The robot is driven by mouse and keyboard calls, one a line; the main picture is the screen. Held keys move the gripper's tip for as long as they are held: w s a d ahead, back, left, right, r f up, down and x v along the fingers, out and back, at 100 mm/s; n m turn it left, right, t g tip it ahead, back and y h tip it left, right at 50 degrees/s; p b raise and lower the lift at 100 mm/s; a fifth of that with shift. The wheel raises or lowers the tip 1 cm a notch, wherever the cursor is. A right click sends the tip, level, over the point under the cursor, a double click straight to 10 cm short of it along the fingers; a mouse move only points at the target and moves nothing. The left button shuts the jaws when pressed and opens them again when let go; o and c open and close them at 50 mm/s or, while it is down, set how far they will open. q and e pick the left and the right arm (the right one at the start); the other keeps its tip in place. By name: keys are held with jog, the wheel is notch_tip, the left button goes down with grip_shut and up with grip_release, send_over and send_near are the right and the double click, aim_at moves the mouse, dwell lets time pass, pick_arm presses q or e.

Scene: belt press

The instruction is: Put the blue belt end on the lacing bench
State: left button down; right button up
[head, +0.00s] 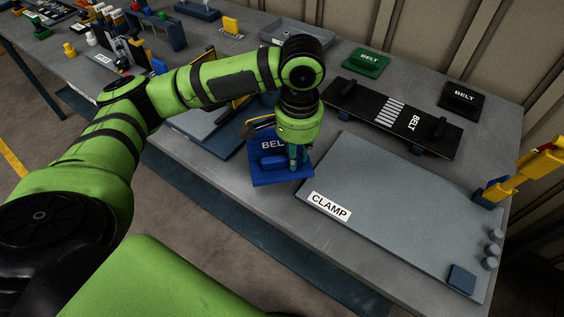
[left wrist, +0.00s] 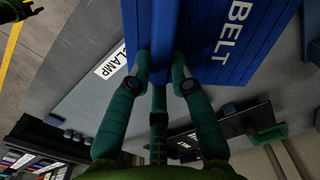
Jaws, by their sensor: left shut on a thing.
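The blue belt end (head: 270,175) is a thick blue block with a white BELT label and a raised grip. My left gripper (head: 297,160) is shut on it and points down over the table's front part, left of the CLAMP plate. In the left wrist view the gripper's fingers (left wrist: 165,80) pinch the raised part of the blue belt end (left wrist: 205,45). I cannot tell whether the block touches the table. A long black bench (head: 385,112), labelled BELT with white stripes across it, stands behind the CLAMP plate. I cannot tell for sure that it is the lacing bench.
The grey CLAMP plate (head: 400,215) lies on the table's right side, with a yellow lever (head: 525,168) at its right edge. A green BELT block (head: 367,62) and a black BELT block (head: 461,98) stand behind. A grey tray (head: 297,33) is at the back.

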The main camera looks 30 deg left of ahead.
aim_at(283, 155)
pick_arm(q)
jog(key=a+f, duration=0.1)
jog(key=a, duration=0.2)
jog(key=shift+s+f, duration=0.2)
jog(key=shift+f, duration=0.15)
notch_tip(283, 155, down, 4)
jog(key=shift+r+p, duration=0.1)
jog(key=shift+p, duration=0.3)
pick_arm(e)
jog(key=shift+a+r, duration=0.25)
jog(key=shift+r, duration=0.2)
pick_arm(q)
jog(key=shift+d, duration=0.1)
pick_arm(e)
jog(key=shift+s+a, duration=0.1)
jog(key=shift+a, duration=0.05)
pick_arm(q)
jog(key=shift+f, duration=0.75)
jog(key=c, duration=1.1)
grip_release()
pick_arm(e)
jog(key=shift+d+r, duration=0.25)
